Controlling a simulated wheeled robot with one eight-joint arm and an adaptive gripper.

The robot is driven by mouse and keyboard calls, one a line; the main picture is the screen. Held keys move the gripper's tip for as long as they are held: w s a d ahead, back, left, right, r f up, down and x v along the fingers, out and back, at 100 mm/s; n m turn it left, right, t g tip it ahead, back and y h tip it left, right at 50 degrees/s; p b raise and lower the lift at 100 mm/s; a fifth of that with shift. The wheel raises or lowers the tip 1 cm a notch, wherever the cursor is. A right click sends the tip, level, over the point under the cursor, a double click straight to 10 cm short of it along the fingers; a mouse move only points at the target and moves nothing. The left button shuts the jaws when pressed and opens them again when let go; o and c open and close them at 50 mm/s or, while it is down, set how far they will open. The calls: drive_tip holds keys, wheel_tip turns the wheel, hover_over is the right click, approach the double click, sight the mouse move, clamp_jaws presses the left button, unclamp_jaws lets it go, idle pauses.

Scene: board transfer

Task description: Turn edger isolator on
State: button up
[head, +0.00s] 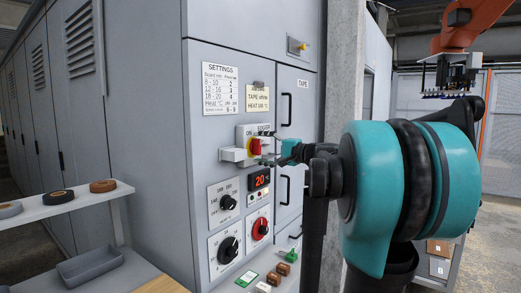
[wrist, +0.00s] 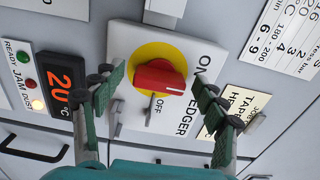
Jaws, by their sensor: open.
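The edger isolator is a red rotary handle (wrist: 160,77) on a yellow disc (wrist: 150,52), mounted on a pale plate marked ON, OFF and EDGER. In the wrist view its long side runs left to right, in line with the ON mark at its right; OFF is below it. In the head view the red handle (head: 255,146) shows on the cabinet front, with ON at its upper left. My gripper (wrist: 159,84) is open, with one finger on each side of the handle and gaps between. In the head view my gripper (head: 284,150) is right beside the isolator; its fingertips are hard to make out.
Below the isolator are a red number display (head: 260,180), a black dial (head: 228,202), a red-ringed dial (head: 261,228) and a larger dial (head: 228,250). A settings sheet (head: 220,90) and a tape note (head: 258,98) are above. A shelf (head: 60,206) stands at left.

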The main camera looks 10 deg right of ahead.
drive_tip(key=v, duration=1.2)
